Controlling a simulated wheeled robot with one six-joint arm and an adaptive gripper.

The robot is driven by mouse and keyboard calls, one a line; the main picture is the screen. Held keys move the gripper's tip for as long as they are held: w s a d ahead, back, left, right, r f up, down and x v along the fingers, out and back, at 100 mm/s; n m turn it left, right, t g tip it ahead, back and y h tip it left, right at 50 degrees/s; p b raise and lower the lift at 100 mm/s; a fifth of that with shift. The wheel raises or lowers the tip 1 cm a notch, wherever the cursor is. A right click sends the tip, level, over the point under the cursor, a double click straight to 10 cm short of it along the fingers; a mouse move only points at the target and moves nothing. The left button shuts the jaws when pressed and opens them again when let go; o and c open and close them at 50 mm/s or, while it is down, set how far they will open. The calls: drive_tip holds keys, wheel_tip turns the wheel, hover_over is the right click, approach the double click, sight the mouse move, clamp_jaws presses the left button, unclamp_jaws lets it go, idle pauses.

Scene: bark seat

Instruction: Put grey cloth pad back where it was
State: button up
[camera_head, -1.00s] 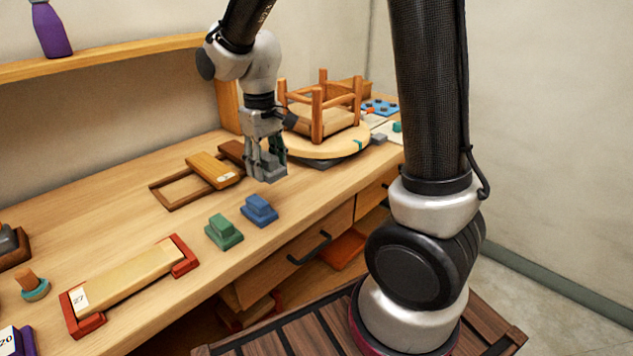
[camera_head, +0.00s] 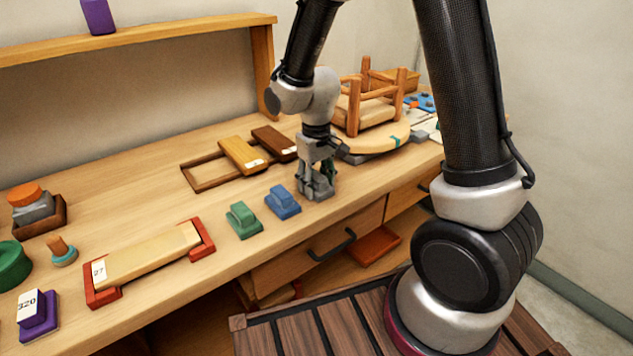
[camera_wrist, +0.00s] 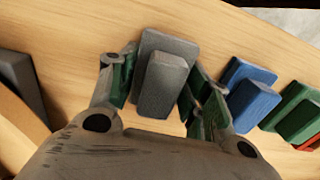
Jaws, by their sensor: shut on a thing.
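The grey cloth pad (camera_wrist: 166,82) is a grey block with a raised grip on top, seen between my fingers in the wrist view. My gripper (camera_head: 317,188) is shut on it, low at the bench top, right of the blue pad (camera_head: 283,201). In the head view the grey pad (camera_head: 318,193) shows below the fingers, partly hidden by them. It looks to be at or very near the bench surface; I cannot tell if it touches. The green pad (camera_head: 243,220) stands left of the blue one, forming a row along the front edge.
A wooden stool frame (camera_head: 372,110) sits upturned on a round turntable behind and right of my gripper. A brown frame (camera_head: 205,178) with wooden blocks lies behind the pads. The bench front edge is close.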

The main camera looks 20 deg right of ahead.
sight(316, 175)
drive_tip(key=shift+f, duration=0.15)
drive_tip(key=o, duration=1.2)
drive_tip(key=shift+o, duration=0.2)
wheel_tip(316, 175, up, 12)
drive_tip(key=r, duration=0.1)
drive_tip(key=s+d+r+m+t, duration=0.1)
drive_tip(key=s+d+r+t, duration=0.1)
drive_tip(key=s+d+r, duration=0.3)
drive_tip(key=s+d+r+m+t, duration=0.2)
drive_tip(key=s+d+r, duration=0.3)
drive_tip(key=s+d, duration=0.4)
drive_tip(key=s, duration=0.5)
drive_tip(key=shift+d+r+m, duration=0.2)
drive_tip(key=shift+d+m, duration=0.1)
drive_tip(key=shift+d, duration=0.1)
